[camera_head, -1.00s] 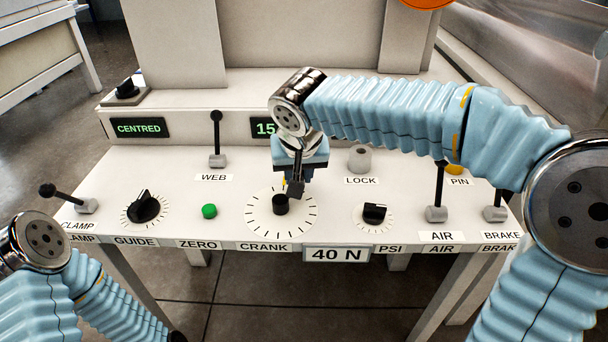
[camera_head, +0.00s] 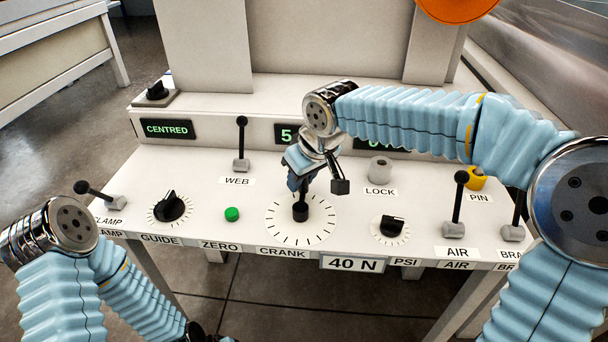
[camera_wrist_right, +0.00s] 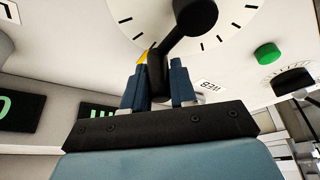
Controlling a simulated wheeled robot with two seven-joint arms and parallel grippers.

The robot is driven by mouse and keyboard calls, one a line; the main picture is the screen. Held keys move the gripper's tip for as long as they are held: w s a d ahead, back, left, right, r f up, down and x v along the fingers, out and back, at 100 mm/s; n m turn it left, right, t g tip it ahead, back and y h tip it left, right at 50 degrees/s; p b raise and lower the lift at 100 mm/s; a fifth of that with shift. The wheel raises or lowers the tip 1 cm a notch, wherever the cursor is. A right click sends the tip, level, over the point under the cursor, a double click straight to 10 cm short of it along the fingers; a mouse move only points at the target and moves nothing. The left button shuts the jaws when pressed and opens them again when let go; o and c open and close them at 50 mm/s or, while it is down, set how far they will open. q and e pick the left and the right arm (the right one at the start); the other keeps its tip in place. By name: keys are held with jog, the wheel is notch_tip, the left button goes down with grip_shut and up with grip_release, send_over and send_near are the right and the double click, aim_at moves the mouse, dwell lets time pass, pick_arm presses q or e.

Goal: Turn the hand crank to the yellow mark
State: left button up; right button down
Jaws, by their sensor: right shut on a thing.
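The hand crank has a black hub (camera_head: 300,213) at the centre of a white tick-marked dial (camera_head: 322,229) on the panel. My right gripper (camera_head: 299,184) reaches down over the back of the dial. In the right wrist view the crank's dark handle (camera_wrist_right: 157,76) stands between the two blue fingers, and the gripper is shut on it. The yellow mark (camera_wrist_right: 144,57) shows right beside the handle, partly hidden by the handle and a finger. In the head view the gripper hides this mark.
The WEB lever (camera_head: 241,145), green ZERO button (camera_head: 232,214) and GUIDE knob (camera_head: 169,206) are left of the dial. The LOCK post (camera_head: 380,169), PSI knob (camera_head: 392,226) and AIR lever (camera_head: 457,210) are to its right. My right forearm hides part of the displays.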

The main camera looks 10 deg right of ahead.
jog(key=shift+w+r, duration=0.1)
dwell(0.3)
jog(key=c, duration=1)
grip_release()
jog(key=p+v, duration=0.1)
jog(key=v, duration=1.2)
jog(key=shift+s+d+r, duration=0.2)
jog(key=shift+s+r, duration=0.05)
